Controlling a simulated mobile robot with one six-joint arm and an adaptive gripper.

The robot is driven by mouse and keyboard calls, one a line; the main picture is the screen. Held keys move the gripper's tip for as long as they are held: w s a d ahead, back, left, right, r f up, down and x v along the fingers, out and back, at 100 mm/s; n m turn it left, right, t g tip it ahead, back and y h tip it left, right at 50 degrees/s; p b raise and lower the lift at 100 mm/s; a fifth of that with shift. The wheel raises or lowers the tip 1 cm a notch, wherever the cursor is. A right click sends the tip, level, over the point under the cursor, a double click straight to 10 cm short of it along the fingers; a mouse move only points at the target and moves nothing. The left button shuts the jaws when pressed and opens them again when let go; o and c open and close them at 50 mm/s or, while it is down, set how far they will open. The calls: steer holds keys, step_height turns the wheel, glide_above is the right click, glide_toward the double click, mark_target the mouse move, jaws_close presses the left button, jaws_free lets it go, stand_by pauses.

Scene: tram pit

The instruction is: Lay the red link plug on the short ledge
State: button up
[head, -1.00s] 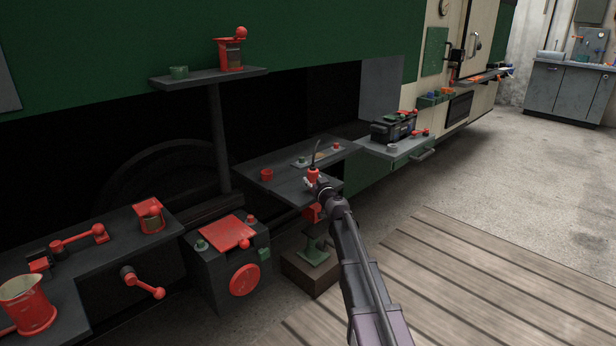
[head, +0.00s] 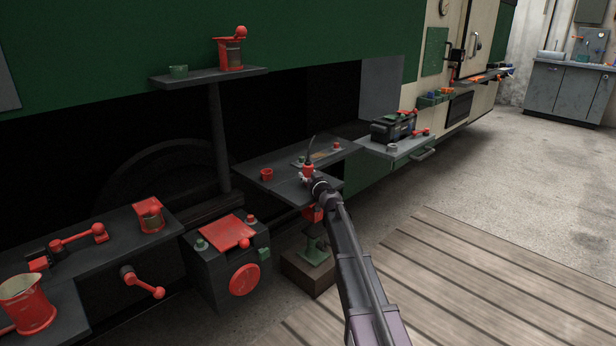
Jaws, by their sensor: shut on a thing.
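My gripper (head: 306,179) is at the end of my arm, over the near part of the dark middle ledge (head: 262,184). It is shut on the red link plug (head: 308,168), which has a thin dark stem or cable rising from its top. My wrist hides the plug's lower part. I cannot tell whether the plug touches the ledge or hangs just above it. Another dark ledge (head: 165,82), on a post at upper left, holds a green cup and a red device. The picture does not mark which ledge is the short one.
A small red cup (head: 266,174) stands left of the plug on the middle ledge, and a flat plate (head: 318,157) lies behind it. A black box (head: 393,129) sits on a grey shelf to the right. A red-topped box (head: 232,232) is lower left. Wooden slats (head: 470,280) cover the floor.

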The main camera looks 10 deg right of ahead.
steer(key=o, duration=1.2)
steer(key=shift+r, duration=0.15)
steer(key=v, duration=1.2)
